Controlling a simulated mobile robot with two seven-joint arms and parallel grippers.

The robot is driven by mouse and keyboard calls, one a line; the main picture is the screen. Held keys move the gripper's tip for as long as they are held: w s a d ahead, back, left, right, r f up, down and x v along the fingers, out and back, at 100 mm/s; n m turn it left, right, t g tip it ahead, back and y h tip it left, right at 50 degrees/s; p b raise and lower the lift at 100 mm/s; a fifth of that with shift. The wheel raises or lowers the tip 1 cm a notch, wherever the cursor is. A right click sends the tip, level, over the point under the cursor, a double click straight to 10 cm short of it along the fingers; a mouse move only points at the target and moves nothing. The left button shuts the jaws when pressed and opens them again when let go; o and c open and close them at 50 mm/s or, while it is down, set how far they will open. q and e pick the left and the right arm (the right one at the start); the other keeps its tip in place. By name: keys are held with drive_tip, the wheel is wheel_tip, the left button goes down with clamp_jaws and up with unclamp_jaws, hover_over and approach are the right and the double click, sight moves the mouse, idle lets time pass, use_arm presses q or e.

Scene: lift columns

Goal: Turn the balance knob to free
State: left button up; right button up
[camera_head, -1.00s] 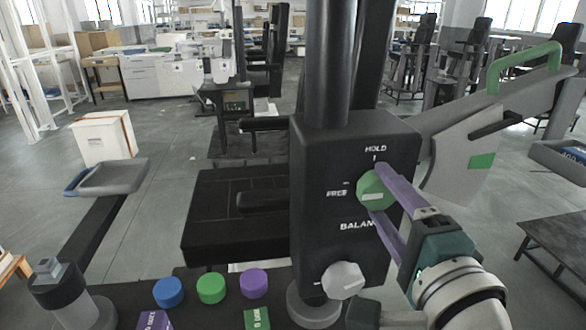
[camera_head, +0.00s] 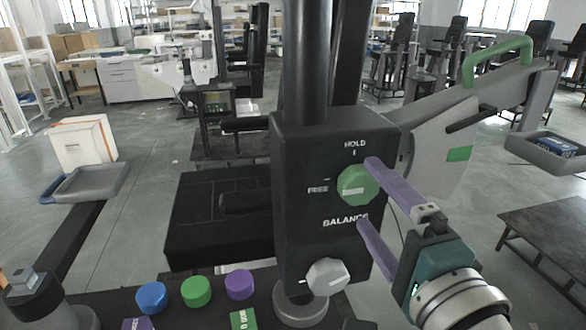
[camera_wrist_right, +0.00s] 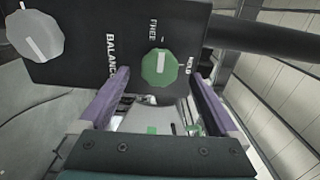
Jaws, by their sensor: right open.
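The balance knob is green with a white bar (camera_head: 357,186), on the black column box (camera_head: 300,225) above the word BALANCE. Its bar lies level, in line with the FREE mark on its left; HOLD is printed above. The knob also shows in the right wrist view (camera_wrist_right: 158,67), its bar lined up with FREE. My right gripper (camera_head: 366,193) has its purple fingers open wide, one tip near the knob's upper right edge and one below it. In the wrist view its fingers (camera_wrist_right: 160,74) stand either side of the knob with gaps. My left gripper is not in view.
A grey knob (camera_head: 327,275) sits lower on the same box. Blue (camera_head: 151,297), green (camera_head: 196,291) and purple (camera_head: 239,284) caps stand on the dark surface in front. A grey arm with a green handle (camera_head: 498,58) is at right.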

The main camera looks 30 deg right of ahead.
drive_tip(key=b+v, duration=0.2)
drive_tip(key=v, duration=0.5)
drive_tip(key=shift+s, duration=0.25)
